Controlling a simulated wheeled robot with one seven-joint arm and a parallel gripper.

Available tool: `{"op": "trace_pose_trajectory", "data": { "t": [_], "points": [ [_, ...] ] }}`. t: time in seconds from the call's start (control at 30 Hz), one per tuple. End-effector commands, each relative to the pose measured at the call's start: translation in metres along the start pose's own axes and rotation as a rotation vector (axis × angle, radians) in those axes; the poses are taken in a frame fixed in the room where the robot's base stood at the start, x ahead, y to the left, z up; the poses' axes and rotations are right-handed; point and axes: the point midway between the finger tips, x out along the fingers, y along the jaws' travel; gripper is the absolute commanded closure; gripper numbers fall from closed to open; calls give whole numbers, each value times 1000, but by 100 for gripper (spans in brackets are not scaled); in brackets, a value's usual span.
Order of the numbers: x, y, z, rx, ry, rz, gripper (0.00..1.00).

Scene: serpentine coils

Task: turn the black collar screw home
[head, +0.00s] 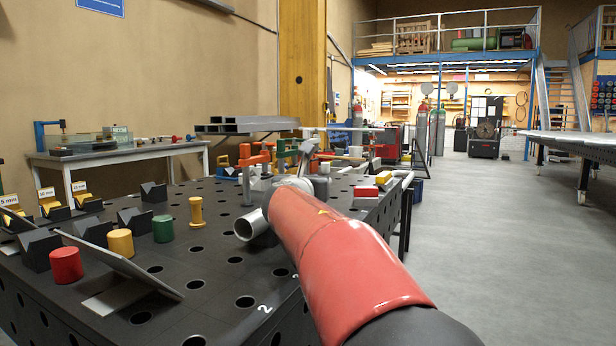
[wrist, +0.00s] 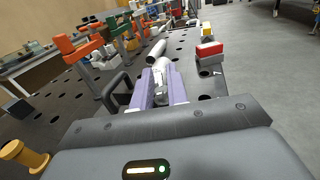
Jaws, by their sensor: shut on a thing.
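My gripper (wrist: 160,82) shows in the wrist view with its two purple-padded fingers close together. A light grey metal part (wrist: 161,68) sits between the fingertips, and the gripper is shut on it. I cannot make out the black collar screw; the fingers may hide it. A grey metal tube (wrist: 155,51) lies just beyond the fingertips.
The black perforated table (head: 215,268) carries orange-handled clamps (head: 252,160), black V-blocks, a tilted plate (head: 120,262), and red (head: 66,265), yellow and green cylinders. Red and yellow blocks (wrist: 208,50) stand right of the fingers. Grey floor at right is open.

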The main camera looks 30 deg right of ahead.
Motion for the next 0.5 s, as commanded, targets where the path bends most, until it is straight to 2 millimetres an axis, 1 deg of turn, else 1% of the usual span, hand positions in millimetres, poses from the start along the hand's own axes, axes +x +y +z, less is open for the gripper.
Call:
{"op": "trace_pose_trajectory", "data": {
  "t": [0.03,0.23,0.5],
  "points": [
    [-1,2,5,1,-5,-23,100],
    [0,1,5,2,-6,-104,100],
    [-1,0,5,2,-7,-144,100]
  ]
}}
